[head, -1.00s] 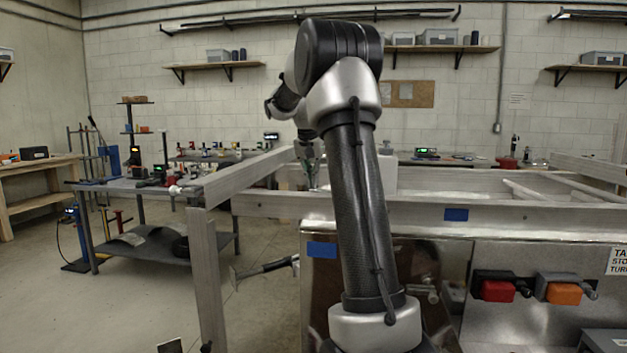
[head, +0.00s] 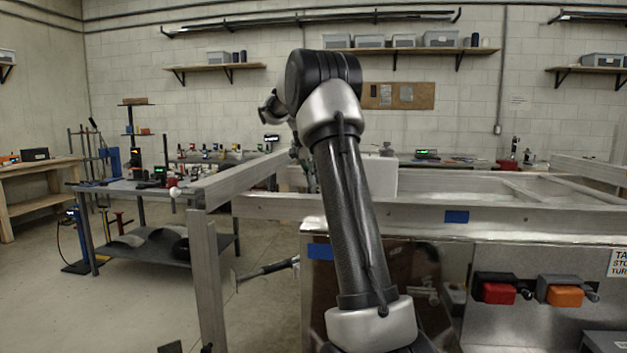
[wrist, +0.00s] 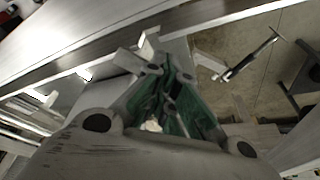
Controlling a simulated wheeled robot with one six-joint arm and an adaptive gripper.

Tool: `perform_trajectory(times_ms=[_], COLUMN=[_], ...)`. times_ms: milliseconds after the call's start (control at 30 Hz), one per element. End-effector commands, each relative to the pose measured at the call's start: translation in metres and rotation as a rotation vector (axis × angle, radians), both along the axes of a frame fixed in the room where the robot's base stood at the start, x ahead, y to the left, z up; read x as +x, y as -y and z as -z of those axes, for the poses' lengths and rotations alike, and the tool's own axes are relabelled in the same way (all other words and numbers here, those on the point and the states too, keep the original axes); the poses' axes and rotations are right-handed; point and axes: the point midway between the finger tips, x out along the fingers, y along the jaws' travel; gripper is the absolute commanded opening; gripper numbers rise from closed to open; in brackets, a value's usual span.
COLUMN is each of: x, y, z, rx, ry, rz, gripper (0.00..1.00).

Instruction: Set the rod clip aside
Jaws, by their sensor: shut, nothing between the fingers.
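My gripper (wrist: 166,78) is shut and empty in the wrist view, its green-padded fingers drawn together. A small pale angular metal piece (wrist: 136,56) lies just beyond the fingertips, by the edge of an aluminium beam. It may be the rod clip, but I cannot tell for sure. It looks apart from the fingers. In the head view my gripper is mostly hidden behind my arm, above the trailer frame. I cannot make out the clip there.
Aluminium trailer beams (head: 400,213) run across the front, with a white box (head: 382,175) behind my arm. A grey workbench (head: 135,190) with tools stands at left. A dark-handled bar (head: 268,269) juts out below the frame. Floor at left is open.

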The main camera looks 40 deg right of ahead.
Motion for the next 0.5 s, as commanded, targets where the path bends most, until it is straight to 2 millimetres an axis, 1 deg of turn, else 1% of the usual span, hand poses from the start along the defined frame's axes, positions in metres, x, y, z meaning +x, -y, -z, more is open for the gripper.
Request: perform_trajectory(times_ms=[500], x=[0.005], y=[0.014], z=[0.001], rx=[0.000], ry=[-0.002], rz=[0.265], gripper=[0.00])
